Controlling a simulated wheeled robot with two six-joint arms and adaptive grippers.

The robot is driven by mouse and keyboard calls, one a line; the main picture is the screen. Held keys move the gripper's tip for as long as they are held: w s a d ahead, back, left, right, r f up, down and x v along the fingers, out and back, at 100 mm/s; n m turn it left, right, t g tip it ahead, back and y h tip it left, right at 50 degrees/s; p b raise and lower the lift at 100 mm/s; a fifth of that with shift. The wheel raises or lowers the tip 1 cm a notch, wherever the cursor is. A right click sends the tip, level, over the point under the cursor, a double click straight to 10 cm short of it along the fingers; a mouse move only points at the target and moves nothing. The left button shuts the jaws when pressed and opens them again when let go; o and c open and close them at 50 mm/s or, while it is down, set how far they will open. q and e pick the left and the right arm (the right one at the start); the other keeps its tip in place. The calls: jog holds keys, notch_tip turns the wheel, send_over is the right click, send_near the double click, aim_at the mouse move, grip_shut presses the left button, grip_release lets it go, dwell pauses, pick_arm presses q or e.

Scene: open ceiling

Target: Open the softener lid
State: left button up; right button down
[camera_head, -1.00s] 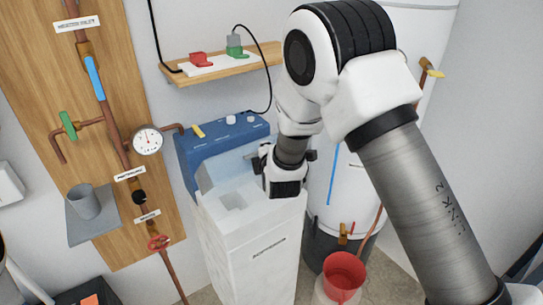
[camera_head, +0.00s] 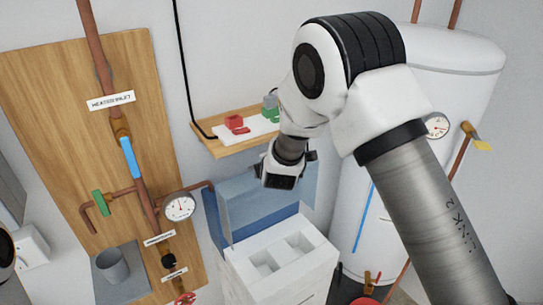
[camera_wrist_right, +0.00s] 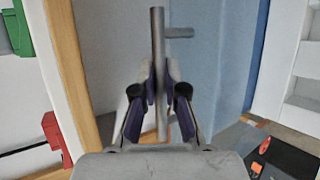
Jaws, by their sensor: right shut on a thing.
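The white softener cabinet (camera_head: 272,285) stands at the lower middle of the head view, with open compartments in its top. Its translucent blue lid (camera_head: 248,212) is raised and stands steeply tilted at the back of the cabinet. My right gripper (camera_head: 276,182) is at the lid's upper edge. In the right wrist view, its fingers (camera_wrist_right: 160,88) are shut on a thin grey bar (camera_wrist_right: 158,45), which appears to be the lid's handle. The pale blue lid (camera_wrist_right: 218,60) fills the area behind the bar. My left gripper is not in view.
A wooden shelf (camera_head: 222,150) with red and green plugs on a white strip is just behind and left of my gripper. A white tank (camera_head: 400,165) stands right. A wooden board (camera_head: 60,130) with pipes and gauge (camera_head: 180,206) is left.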

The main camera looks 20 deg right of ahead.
jog(key=shift+w+a+f, duration=0.1)
jog(key=shift+w, duration=0.25)
jog(key=c, duration=1.2)
grip_release()
jog(key=v, duration=1.2)
jog(key=shift+w, duration=0.2)
